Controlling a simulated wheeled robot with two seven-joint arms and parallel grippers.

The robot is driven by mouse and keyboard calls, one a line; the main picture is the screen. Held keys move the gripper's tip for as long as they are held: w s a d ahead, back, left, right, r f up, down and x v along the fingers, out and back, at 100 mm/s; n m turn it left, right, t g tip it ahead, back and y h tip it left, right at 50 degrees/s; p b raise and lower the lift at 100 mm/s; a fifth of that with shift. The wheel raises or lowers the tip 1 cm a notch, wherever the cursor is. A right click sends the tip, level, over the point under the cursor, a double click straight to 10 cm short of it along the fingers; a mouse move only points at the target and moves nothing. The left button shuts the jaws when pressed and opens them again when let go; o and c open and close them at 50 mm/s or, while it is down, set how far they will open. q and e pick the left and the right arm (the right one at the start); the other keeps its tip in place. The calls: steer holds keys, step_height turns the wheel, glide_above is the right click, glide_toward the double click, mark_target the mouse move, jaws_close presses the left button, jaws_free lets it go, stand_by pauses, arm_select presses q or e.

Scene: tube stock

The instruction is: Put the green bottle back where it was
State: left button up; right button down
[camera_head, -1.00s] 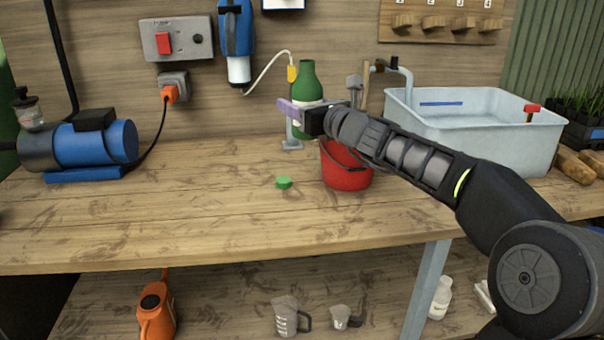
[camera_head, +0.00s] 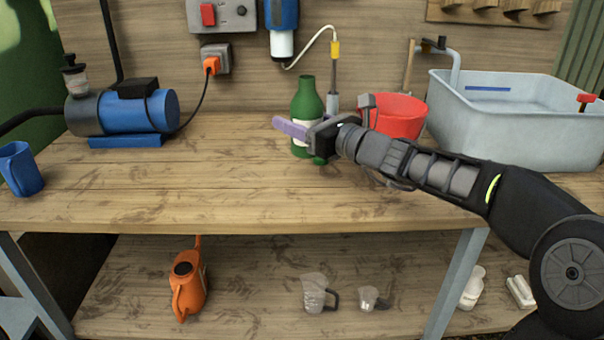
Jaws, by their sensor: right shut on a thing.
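The green bottle (camera_head: 307,97) with a pale label is upright over the middle of the bench. My right gripper (camera_head: 302,133) comes in from the right and is shut on its lower part. The gripper's purple finger pad crosses the label. I cannot tell whether the bottle's base touches the wood. A small green cap (camera_head: 319,161) lies on the bench close to the bottle's base, partly hidden by the gripper. My left gripper is not in view.
A red bucket (camera_head: 398,112) stands right of the bottle, partly behind my right arm. A grey sink (camera_head: 510,135) is farther right. A blue pump (camera_head: 140,112) and a blue jug (camera_head: 20,168) are on the left. The bench (camera_head: 220,160) between pump and bottle is clear.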

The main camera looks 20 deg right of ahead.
steer(key=shift+f+b, duration=0.5)
steer(key=shift+f, duration=1.3)
steer(key=shift+f, duration=0.1)
steer(key=shift+f+b, duration=1)
steer(key=shift+f, duration=1.45)
steer(key=shift+f, duration=0.1)
steer(key=shift+f, duration=0.1)
steer(key=c, duration=0.5)
jaws_free()
